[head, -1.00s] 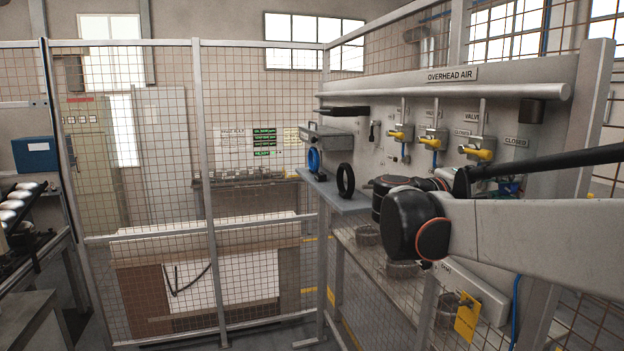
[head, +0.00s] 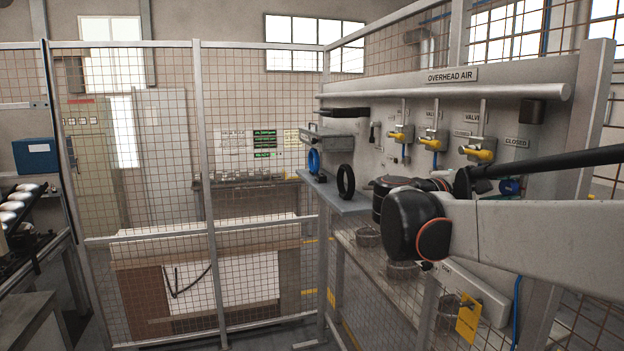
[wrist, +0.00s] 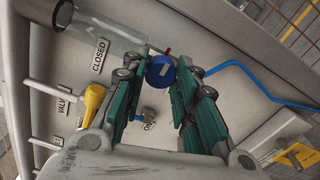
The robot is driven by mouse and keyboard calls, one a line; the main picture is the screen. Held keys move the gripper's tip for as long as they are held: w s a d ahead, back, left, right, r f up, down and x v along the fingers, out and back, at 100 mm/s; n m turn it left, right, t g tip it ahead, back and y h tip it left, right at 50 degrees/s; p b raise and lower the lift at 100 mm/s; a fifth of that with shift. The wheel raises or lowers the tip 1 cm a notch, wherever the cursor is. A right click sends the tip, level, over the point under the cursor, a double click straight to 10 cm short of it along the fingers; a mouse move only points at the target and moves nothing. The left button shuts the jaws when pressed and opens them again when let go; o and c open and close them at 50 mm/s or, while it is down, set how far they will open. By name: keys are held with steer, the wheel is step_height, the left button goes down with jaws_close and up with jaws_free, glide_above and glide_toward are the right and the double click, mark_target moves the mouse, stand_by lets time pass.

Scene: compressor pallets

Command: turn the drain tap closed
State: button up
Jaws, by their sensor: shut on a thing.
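The drain tap appears to be the blue round knob (wrist: 160,72) with a pale mark on its face, in the wrist view. A short red piece (wrist: 168,51) sticks out just behind it. My gripper (wrist: 161,66) has its two green fingers on either side of the knob, their tips shut on it. In the head view a blue round part (head: 510,187), likely the same knob, shows beyond my arm; my fingers are mostly hidden there. A clear cylinder (wrist: 105,35) and a CLOSED label (wrist: 99,56) are up and left of the knob.
A yellow valve handle (wrist: 93,100) is close left of my fingers. A blue hose (wrist: 245,72) runs right from near the knob. In the head view, a shelf (head: 345,205) and mesh fencing (head: 255,190) stand left of the panel.

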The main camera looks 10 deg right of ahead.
steer(key=shift+s+a+r, duration=0.1)
steer(key=o, duration=0.8)
steer(key=shift+o, duration=1.4)
